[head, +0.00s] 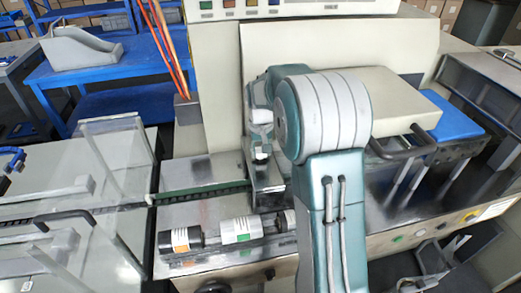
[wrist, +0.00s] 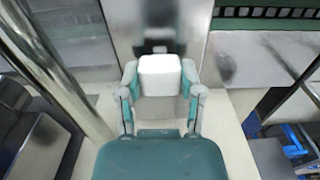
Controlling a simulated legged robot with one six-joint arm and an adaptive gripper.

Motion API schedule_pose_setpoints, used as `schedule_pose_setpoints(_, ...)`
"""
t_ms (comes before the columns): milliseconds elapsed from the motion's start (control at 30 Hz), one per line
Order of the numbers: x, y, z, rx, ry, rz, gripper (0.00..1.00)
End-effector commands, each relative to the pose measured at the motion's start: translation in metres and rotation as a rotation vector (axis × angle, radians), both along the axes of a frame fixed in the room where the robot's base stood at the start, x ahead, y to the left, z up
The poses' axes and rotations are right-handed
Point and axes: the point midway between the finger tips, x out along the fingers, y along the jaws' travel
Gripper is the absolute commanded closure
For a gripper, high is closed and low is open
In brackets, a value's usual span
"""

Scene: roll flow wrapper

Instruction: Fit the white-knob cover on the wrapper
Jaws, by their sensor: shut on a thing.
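My gripper (wrist: 160,78) is shut on the white knob (wrist: 160,68), with one finger on each side of it. In the wrist view a shiny metal cover (wrist: 190,22) stands behind the knob, with a dark spot just above it. In the head view the grey metal cover (head: 267,178) hangs or stands below my gripper, over the wrapper's deck (head: 200,205) at the end of the green-edged conveyor track. My arm hides its right side. I cannot tell whether its lower edge touches the deck.
Labelled rollers (head: 240,230) lie along the deck's front. The beige machine wall (head: 215,90) rises close behind. A beige box with a black handle (head: 400,110) is at right. Clear guards (head: 120,150) stand at left. A blue table (head: 85,75) is behind.

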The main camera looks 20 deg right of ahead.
Motion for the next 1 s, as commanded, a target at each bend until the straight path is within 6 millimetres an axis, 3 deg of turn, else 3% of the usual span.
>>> schedule_pose_setpoints(100,0.0,0.0,0.001,0.0,-0.002,0.0,1.0)
schedule_pose_setpoints(133,0.0,0.0,0.001,0.0,-0.002,0.0,0.43)
schedule_pose_setpoints(200,0.0,0.0,0.001,0.0,-0.002,0.0,0.12)
schedule_pose_setpoints(667,0.0,0.0,0.002,0.0,0.001,0.0,0.12)
schedule_pose_setpoints(767,0.001,0.0,0.013,0.0,-0.002,0.0,0.12)
schedule_pose_setpoints(1000,0.001,0.0,0.062,-0.001,-0.004,0.0,0.12)
